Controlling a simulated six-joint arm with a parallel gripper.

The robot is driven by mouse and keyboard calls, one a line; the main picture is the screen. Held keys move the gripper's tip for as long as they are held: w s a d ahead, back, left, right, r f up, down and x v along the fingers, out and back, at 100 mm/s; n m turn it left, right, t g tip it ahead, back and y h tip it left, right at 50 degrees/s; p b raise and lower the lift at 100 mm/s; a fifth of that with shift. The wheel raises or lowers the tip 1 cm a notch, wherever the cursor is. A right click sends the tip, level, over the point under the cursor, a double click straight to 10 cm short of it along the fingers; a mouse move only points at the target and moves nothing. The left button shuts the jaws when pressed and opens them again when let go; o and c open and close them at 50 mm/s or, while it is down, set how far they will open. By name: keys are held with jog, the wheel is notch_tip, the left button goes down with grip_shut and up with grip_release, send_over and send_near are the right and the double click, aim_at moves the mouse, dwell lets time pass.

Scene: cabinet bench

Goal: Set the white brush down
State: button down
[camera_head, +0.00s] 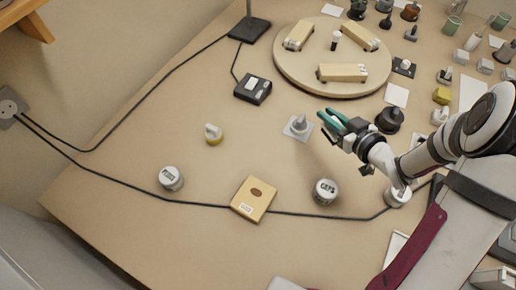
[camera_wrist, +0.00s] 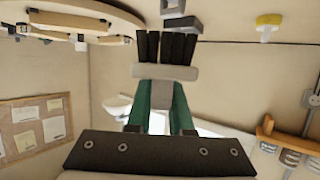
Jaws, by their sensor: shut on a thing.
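The brush has a pale crossbar and black bristles that point away from the gripper. In the head view I cannot make out the brush clearly.
A round wooden board (camera_head: 300,80) with wooden blocks stands behind. A black box (camera_head: 253,89), a yellow-white item (camera_head: 213,134), a tan box (camera_head: 254,198) and round canisters (camera_head: 325,191) (camera_head: 171,178) lie around. A black cable crosses the front. Many small items crowd the right. Bench between them is bare.

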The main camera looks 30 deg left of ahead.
jog(key=s+a+n+g+y, duration=0.2)
jog(key=s+a+n+g, duration=0.5)
jog(key=a, duration=0.3)
notch_tip(320, 180, up, 14)
jog(key=m+t+h, duration=0.2)
jog(key=m+t, duration=0.5)
send_over(339, 122)
jog(key=s+d+r+m+t+h, duration=0.3)
jog(key=d+r+m+t+h, duration=0.3)
jog(key=d+r, duration=0.7)
jog(key=w+a+f+n+g+y, duration=0.2)
jog(key=a+f+n+g+y, duration=0.55)
jog(key=a+f, duration=0.9)
jog(key=s+a+f+n+g, duration=0.2)
jog(key=a+f, duration=0.4)
jog(key=s+a+f+n+g+y, duration=0.1)
jog(key=s+a+f+n+g, duration=0.1)
jog(key=a+f, duration=0.5)
jog(key=s+a+f+n+g, duration=0.2)
jog(key=s+a+f, duration=0.2)
jog(key=a+f, duration=0.3)
jog(key=shift+s+f+g+y, duration=0.1)
jog(key=shift+s+g+y, duration=0.15)
jog(key=shift+g+y, duration=0.1)
